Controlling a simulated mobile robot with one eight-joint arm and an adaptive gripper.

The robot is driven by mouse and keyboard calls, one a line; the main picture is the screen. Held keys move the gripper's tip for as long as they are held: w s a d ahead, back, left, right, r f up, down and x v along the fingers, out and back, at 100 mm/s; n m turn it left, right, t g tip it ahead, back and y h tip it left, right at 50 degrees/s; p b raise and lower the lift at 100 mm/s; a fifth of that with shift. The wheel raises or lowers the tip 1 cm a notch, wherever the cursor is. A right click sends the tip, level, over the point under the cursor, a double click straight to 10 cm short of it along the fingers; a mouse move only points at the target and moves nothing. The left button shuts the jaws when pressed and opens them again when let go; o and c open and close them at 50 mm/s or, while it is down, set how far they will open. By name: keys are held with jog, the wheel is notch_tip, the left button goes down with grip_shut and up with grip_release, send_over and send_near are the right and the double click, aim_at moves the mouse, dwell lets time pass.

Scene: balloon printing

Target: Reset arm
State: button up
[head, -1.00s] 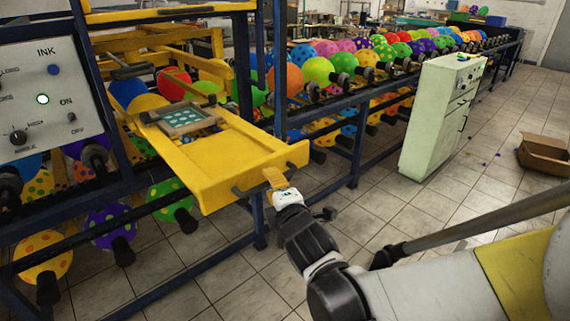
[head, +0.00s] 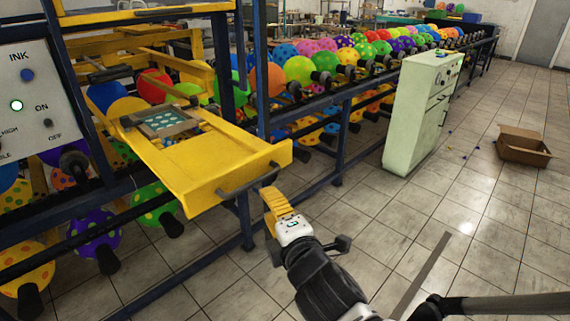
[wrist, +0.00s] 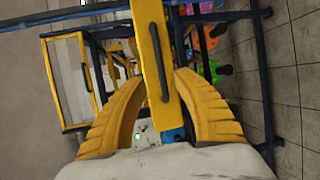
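My gripper (head: 270,192) has yellow ribbed fingers and a white body. In the head view it is just below and right of the front edge of the yellow tray (head: 205,165), apart from it. In the wrist view the fingers (wrist: 157,78) are spread wide with nothing held between them. The tray's yellow front with its dark bar handle (wrist: 158,60) shows beyond and between them. The handle (head: 250,180) also shows in the head view. My arm reaches in from the bottom right.
A framed printing screen (head: 165,122) lies on the tray. A control panel with INK and ON labels (head: 30,95) is at left. Racks of colourful balloons (head: 300,70) run back.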

jog(key=d+f+m+g+h, duration=0.2)
jog(key=d+m+h, duration=0.4)
jog(key=d+m, duration=0.85)
jog(key=s+d+f+m+g, duration=0.1)
jog(key=s+d+m+g, duration=0.1)
jog(key=s+d+m, duration=0.2)
jog(key=s+d+f+m+g+h, duration=0.1)
jog(key=s+d+f+m+g, duration=0.1)
jog(key=s+d+m, duration=0.3)
jog(key=s+d+g, duration=0.1)
jog(key=s+d, duration=0.2)
jog(key=shift+s+f, duration=0.2)
jog(key=shift+f, duration=0.05)
jog(key=shift+m, duration=0.25)
